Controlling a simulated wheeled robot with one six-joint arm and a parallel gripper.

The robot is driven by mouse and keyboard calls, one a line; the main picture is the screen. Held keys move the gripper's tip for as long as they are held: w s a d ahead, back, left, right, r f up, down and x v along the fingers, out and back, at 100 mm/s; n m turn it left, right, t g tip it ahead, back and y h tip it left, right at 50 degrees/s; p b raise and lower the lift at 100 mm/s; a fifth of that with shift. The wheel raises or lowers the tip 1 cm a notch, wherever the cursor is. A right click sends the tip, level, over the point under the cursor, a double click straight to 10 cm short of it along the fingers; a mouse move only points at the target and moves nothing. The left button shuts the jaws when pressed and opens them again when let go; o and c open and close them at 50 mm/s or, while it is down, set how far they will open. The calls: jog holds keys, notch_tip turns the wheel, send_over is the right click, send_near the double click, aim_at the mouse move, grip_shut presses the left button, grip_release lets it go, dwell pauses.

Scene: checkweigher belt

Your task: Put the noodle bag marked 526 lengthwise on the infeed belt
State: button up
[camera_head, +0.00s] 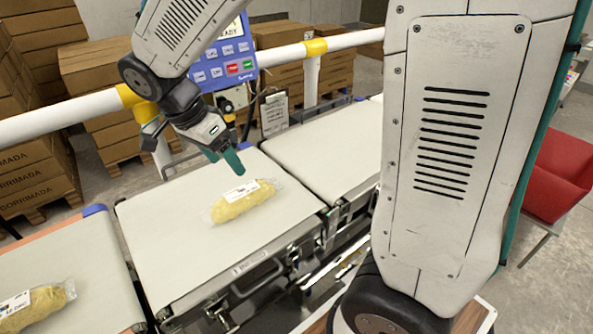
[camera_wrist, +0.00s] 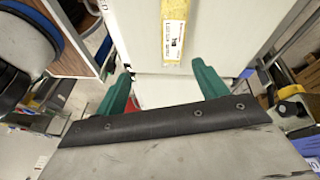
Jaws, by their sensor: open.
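A yellow noodle bag (camera_head: 232,208) in clear wrap with a white label lies flat on the middle pale belt (camera_head: 170,235). Its long axis runs roughly along the line of the belts. A second similar bag (camera_head: 45,300) lies on the belt at the lower left. I cannot read the number on either label for certain. My gripper (camera_head: 226,163) is above the middle belt, just behind the bag there, with its green fingers apart and empty. In the wrist view my gripper (camera_wrist: 161,70) is open, and a labelled bag (camera_wrist: 174,40) lies beyond the fingertips, apart from them.
A third pale belt (camera_head: 325,150) continues to the right after a narrow gap. A white rail (camera_head: 60,118) with yellow joints and a blue control panel (camera_head: 222,62) stand behind the belts. Stacked cartons (camera_head: 35,165) are at the left, a red chair (camera_head: 560,175) at the right.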

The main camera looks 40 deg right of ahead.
jog(key=s+d+r+n+t+y, duration=0.1)
jog(key=s+d+r+n+y, duration=0.1)
jog(key=s+n, duration=0.5)
jog(key=s+d+r+n+t+y, duration=0.1)
jog(key=s+d+r+n, duration=0.2)
jog(key=s+n, duration=0.5)
jog(key=s+r, duration=0.1)
jog(key=s, duration=0.4)
jog(key=shift+s+d+n+t+y, duration=0.3)
jog(key=shift+d+y, duration=0.1)
